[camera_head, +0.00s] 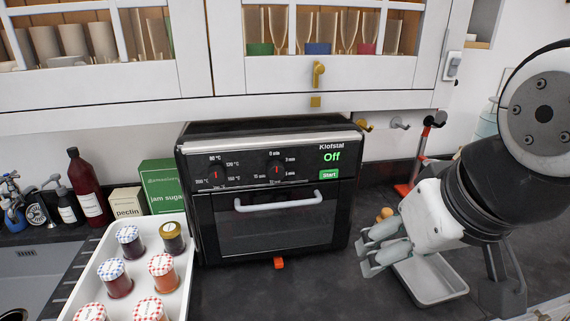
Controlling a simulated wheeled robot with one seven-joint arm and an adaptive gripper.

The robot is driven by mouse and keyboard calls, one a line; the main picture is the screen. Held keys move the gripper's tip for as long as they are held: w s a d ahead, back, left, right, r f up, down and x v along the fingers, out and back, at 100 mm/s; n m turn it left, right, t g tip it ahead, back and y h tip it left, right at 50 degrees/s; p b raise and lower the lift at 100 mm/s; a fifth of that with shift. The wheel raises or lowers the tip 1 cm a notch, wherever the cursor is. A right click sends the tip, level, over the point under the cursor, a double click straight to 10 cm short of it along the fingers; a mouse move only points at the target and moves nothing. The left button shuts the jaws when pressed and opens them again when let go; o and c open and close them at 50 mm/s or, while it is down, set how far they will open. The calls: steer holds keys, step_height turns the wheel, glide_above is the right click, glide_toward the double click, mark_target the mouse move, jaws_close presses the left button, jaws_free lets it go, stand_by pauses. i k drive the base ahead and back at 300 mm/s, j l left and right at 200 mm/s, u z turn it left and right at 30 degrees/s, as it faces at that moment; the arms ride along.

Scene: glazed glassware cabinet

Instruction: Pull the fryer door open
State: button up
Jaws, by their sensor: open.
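The fryer (258,141) is a black countertop oven standing on the dark counter under the wall cabinet. Its display reads "Off", with a green "Start" button below it. Its glass door (275,228) is shut, and a pale bar handle (277,202) runs along the door's top. My gripper (366,256) is to the right of the fryer, low over the counter and apart from the handle. Its fingers point left and are open, with nothing seen between them. My gripper partly hides a grey metal tray.
A white tray (186,262) with several jars stands left of the fryer. The grey tray (440,290) lies under my gripper. A small orange object (279,262) lies before the door. Bottles and a jam sugar box (162,190) stand left.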

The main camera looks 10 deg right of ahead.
mark_target(240, 224)
steer(key=k+j+u, duration=0.15)
steer(key=u, duration=0.2)
steer(key=k+j+u, duration=0.1)
steer(key=u, duration=0.3)
steer(key=j+u, duration=0.35)
steer(key=k+l, duration=0.05)
